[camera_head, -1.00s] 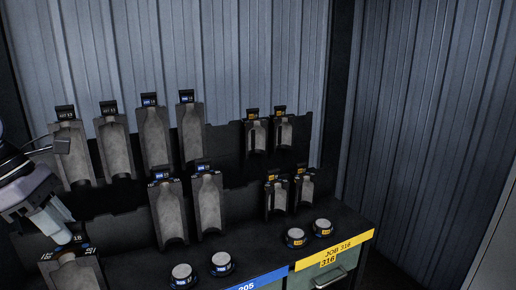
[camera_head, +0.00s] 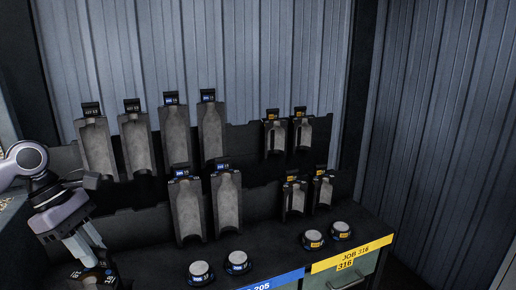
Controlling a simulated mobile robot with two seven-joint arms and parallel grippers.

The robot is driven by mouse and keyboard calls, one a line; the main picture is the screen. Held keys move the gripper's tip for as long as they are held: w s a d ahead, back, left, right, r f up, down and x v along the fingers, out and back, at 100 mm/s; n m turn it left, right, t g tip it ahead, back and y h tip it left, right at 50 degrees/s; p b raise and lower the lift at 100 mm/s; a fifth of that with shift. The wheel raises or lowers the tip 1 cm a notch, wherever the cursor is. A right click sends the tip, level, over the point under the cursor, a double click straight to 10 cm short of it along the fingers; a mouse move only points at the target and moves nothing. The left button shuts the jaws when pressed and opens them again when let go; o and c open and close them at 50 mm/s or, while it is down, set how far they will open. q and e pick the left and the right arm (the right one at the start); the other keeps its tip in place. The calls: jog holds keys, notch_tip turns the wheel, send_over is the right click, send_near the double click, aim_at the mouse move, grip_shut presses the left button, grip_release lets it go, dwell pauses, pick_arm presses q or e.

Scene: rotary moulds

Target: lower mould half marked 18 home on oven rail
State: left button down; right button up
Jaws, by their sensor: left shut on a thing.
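My left gripper (camera_head: 88,248) comes in at the lower left, fingers pointing down. It is shut on the top of a mould half (camera_head: 92,280) with a dark head and blue-marked labels; a mark like 18 shows on it. Most of that mould half is cut off by the bottom edge of the picture. Whether it touches anything below cannot be seen. My right gripper is not in view. No oven rail can be made out.
Several round capped pieces (camera_head: 200,272) stand on the shelf in front. A yellow JOB 316 strip (camera_head: 342,258) edges a drawer. Corrugated walls close the back and right.

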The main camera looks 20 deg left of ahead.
aim_at(110, 268)
pick_arm(q)
jog(key=d+f+m, duration=0.2)
jog(key=d+f+m+g, duration=0.1)
jog(key=shift+w+d+f, duration=0.15)
jog(key=shift+w+f, duration=0.2)
jog(key=shift+f, duration=0.05)
jog(key=w+d+f+m+g+y, duration=0.2)
jog(key=d+m, duration=0.7)
jog(key=w+d+f+m+g+y, duration=0.2)
jog(key=d+m, duration=0.6)
jog(key=d, duration=0.2)
jog(key=shift+m+g, duration=0.4)
